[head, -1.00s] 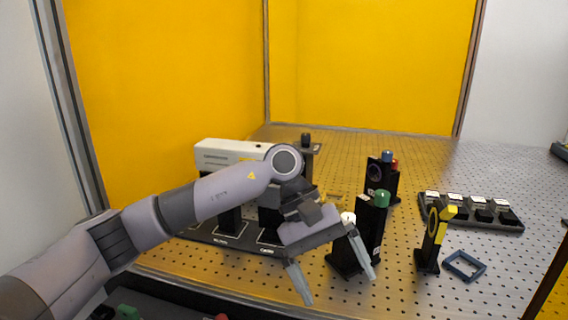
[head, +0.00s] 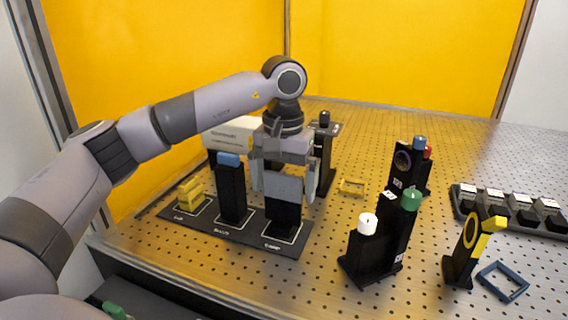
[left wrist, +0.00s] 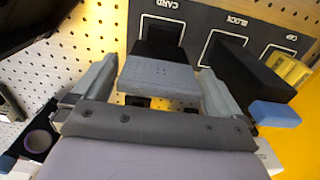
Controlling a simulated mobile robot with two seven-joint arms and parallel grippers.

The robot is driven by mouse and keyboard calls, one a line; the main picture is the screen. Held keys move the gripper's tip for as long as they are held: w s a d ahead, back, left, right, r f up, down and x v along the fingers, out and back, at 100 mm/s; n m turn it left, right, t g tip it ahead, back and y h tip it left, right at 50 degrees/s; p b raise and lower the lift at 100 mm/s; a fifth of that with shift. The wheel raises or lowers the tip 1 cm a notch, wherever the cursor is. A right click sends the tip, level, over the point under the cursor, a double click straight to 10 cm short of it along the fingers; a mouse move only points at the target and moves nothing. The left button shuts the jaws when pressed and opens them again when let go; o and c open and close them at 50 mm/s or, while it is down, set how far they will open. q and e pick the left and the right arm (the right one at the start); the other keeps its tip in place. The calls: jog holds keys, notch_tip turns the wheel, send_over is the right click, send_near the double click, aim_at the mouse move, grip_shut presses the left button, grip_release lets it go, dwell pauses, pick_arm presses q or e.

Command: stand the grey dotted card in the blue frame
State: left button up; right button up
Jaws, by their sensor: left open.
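The grey card (head: 283,188) stands at the top of a black stand (head: 282,220) on the dark labelled mat (head: 256,232). In the left wrist view the card (left wrist: 160,78) lies between the fingers, near the word CARD; its dots are too faint to make out clearly. My left gripper (head: 285,178) points down, open, with one finger on each side of the card; I cannot tell whether they touch it. It also shows in the left wrist view (left wrist: 158,88). The blue frame (head: 502,282) lies on the perforated table at the right. My right gripper is out of view.
A blue-topped black block (head: 231,190) and a yellow stepped piece (head: 189,196) share the mat. Black mounts with white (head: 368,224) and green (head: 411,200) knobs stand to the right. A yellow-ringed holder (head: 470,245) stands beside the blue frame. A long tray (head: 510,210) lies behind.

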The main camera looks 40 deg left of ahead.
pick_arm(q)
jog(key=shift+f, duration=1.25)
jog(key=c, duration=1)
jog(key=shift+r+p, duration=2.45)
jog(key=shift+r, duration=0.7)
jog(key=shift+c, duration=0.3)
jog(key=shift+d, duration=0.1)
